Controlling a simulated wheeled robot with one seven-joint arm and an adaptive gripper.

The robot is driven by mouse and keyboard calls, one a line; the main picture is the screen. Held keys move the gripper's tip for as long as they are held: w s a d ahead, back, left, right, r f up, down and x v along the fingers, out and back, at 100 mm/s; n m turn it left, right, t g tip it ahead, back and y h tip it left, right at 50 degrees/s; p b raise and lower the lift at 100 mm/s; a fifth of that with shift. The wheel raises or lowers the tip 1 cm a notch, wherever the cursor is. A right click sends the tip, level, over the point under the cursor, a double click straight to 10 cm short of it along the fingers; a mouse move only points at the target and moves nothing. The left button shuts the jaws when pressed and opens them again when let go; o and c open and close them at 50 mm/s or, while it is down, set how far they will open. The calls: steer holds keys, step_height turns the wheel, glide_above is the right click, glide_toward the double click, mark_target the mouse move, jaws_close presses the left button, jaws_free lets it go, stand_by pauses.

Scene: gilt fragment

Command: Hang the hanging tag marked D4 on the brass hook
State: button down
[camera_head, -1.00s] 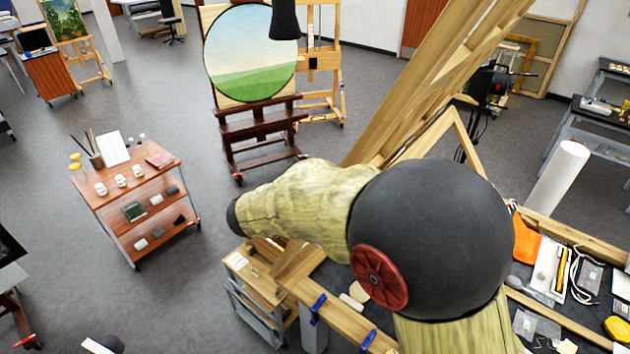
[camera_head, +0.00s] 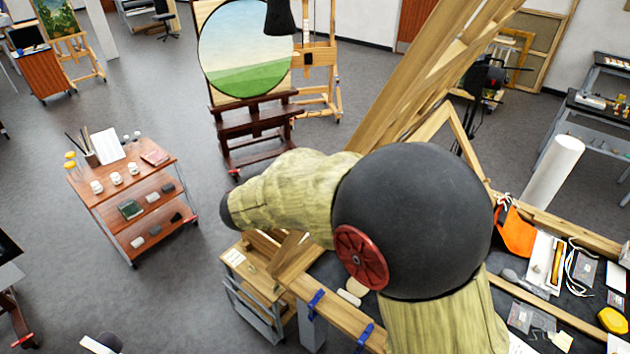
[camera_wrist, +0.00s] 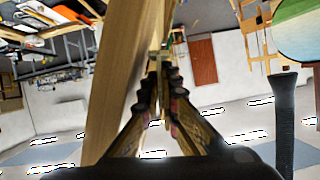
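My gripper (camera_wrist: 164,84) shows in the wrist view with its two dark fingers nearly together at the tips. A narrow gap runs between them, and I cannot tell whether something thin is held there. A small pale, brassy shape (camera_wrist: 164,53) sits just beyond the fingertips, too small to identify as the hook or a tag. A wooden beam (camera_wrist: 128,80) stands close on the left of the fingers. In the head view my arm hides the gripper. No D4 marking is readable, and I cannot make out the brass hook for certain.
Slanted wooden beams (camera_head: 430,75) rise behind my arm. The workbench at right carries an orange cloth (camera_head: 515,232), a yellow item (camera_head: 612,320) and small tools. A wooden cart (camera_head: 125,180) stands left, and an easel with a round landscape (camera_head: 245,50) stands behind. Grey floor between is clear.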

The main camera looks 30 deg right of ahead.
steer(key=shift+f, duration=0.1)
steer(key=c, duration=2)
jaws_free()
steer(key=shift+o, duration=0.2)
steer(key=shift+a, duration=0.1)
